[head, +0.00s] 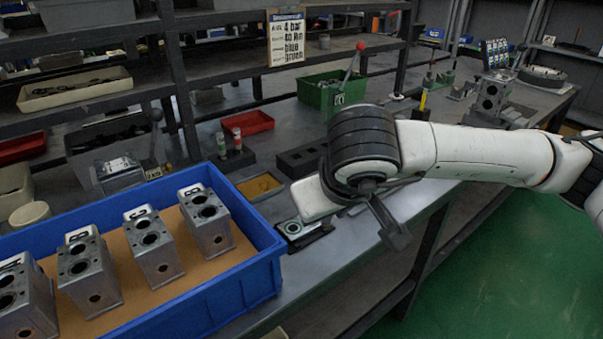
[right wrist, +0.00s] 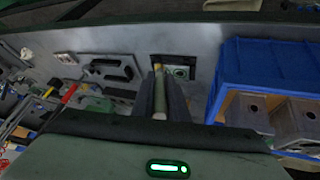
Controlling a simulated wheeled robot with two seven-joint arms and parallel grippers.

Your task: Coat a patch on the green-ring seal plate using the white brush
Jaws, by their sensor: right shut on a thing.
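The seal plate (head: 294,229) lies on the bench right of the blue crate, a dark plate with a pale round ring. In the right wrist view the plate (right wrist: 181,70) shows a greenish ring just beyond my fingertips. My right gripper (head: 392,228) reaches in from the right, its dark fingers pointing down near the bench's front edge. In the right wrist view my right gripper (right wrist: 160,92) is shut on a slim pale handle (right wrist: 158,105), probably the white brush. Its bristles cannot be made out, and it is hidden in the head view. My left gripper is not in view.
A blue crate (head: 272,268) holds several metal valve blocks (head: 152,245). A yellow-filled tray (head: 258,187), a black holed block (head: 300,158), a small stand with red and white-topped items (head: 235,158) and a green bin (head: 318,95) stand behind the plate. A sign (head: 286,38) hangs above.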

